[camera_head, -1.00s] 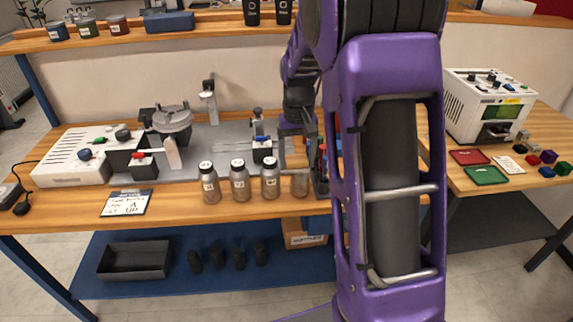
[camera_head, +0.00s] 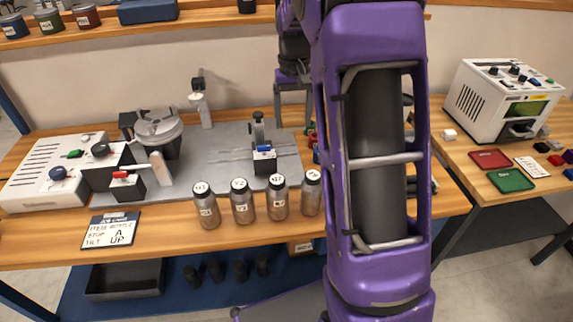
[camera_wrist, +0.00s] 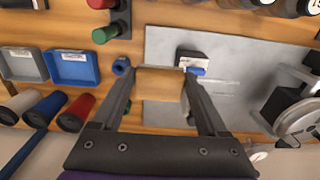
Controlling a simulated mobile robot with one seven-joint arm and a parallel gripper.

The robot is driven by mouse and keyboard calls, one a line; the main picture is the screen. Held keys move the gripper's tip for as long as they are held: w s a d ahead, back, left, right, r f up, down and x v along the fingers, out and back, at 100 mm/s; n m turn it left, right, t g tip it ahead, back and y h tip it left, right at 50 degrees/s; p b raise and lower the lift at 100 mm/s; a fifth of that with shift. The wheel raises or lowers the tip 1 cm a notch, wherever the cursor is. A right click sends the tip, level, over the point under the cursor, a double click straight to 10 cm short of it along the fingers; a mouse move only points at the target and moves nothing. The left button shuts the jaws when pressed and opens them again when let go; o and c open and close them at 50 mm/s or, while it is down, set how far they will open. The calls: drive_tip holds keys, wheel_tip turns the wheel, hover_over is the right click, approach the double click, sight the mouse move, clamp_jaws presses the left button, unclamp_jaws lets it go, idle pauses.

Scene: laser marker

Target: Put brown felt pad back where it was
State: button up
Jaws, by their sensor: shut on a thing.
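The brown felt pad (camera_wrist: 161,84) is a tan-brown piece spanning the gap between my two fingertips in the wrist view. My gripper (camera_wrist: 160,78) is shut on it, a finger at each side. In the head view my gripper (camera_head: 294,98) points down above the back right of the grey metal plate (camera_head: 225,145).
Bottles (camera_head: 243,203) stand along the bench front. A small blue-topped fixture (camera_head: 264,157) stands on the plate. A job card (camera_head: 110,230) lies front left.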

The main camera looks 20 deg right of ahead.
sight(294, 128)
drive_tip(key=f+b, duration=0.1)
drive_tip(key=f, duration=0.4)
drive_tip(key=f+b, duration=0.1)
drive_tip(key=f, duration=0.5)
drive_tip(key=f+b, duration=0.2)
drive_tip(key=f, duration=0.3)
drive_tip(key=shift+s+f, duration=0.2)
drive_tip(key=shift+s, duration=0.2)
drive_tip(key=shift+f, duration=0.1)
drive_tip(key=o, duration=1.2)
wheel_tip(294, 128, up, 12)
drive_tip(key=shift+r+p, duration=0.1)
drive_tip(key=shift+p, duration=0.8)
